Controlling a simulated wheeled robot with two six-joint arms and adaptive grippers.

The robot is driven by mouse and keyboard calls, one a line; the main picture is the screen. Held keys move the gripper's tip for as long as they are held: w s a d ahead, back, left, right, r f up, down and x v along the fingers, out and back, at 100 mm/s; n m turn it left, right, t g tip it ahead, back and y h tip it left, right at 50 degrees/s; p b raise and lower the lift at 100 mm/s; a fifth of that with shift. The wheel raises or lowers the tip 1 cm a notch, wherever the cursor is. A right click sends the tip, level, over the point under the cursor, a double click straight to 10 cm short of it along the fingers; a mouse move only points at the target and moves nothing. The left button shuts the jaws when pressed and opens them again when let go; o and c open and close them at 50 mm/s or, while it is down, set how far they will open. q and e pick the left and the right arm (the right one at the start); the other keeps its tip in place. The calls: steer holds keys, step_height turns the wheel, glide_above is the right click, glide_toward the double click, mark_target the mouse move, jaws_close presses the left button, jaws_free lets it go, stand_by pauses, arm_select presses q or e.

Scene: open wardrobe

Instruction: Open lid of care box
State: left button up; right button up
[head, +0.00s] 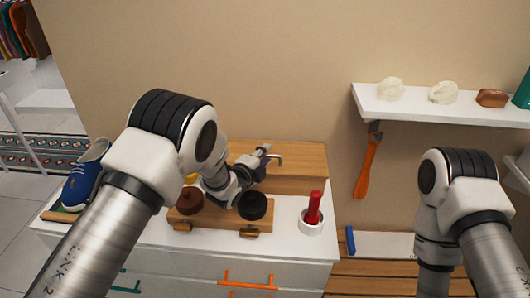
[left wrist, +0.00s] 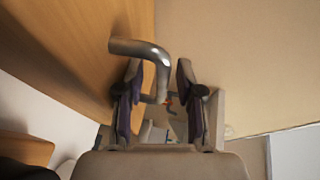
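The care box appears as a wooden box (head: 300,161) at the back of the white cabinet, against the wall. Its light top lies flat, as far as I can see; my left arm hides its left part. A bent metal handle (head: 279,157) sticks up from it. My left gripper (head: 266,153) is at this handle. In the left wrist view my left gripper (left wrist: 158,82) has its fingers apart, with the handle (left wrist: 145,49) reaching down between them and a gap beside it. Wood (left wrist: 85,45) fills the left side there. My right gripper is out of view.
A wooden tray (head: 214,219) with a brown round item (head: 189,201) and a black one (head: 252,206) stands in front. A red-handled item in a white cup (head: 311,222) is right of it. A blue shoe (head: 85,177) stands left. A shelf (head: 430,108) hangs right.

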arm_select(q)
steer(key=shift+w+f, duration=0.1)
steer(key=shift+w, duration=0.1)
steer(key=shift+s+r, duration=0.2)
steer(key=shift+s, duration=0.05)
steer(key=shift+c, duration=0.7)
jaws_close()
steer(key=shift+r, duration=0.15)
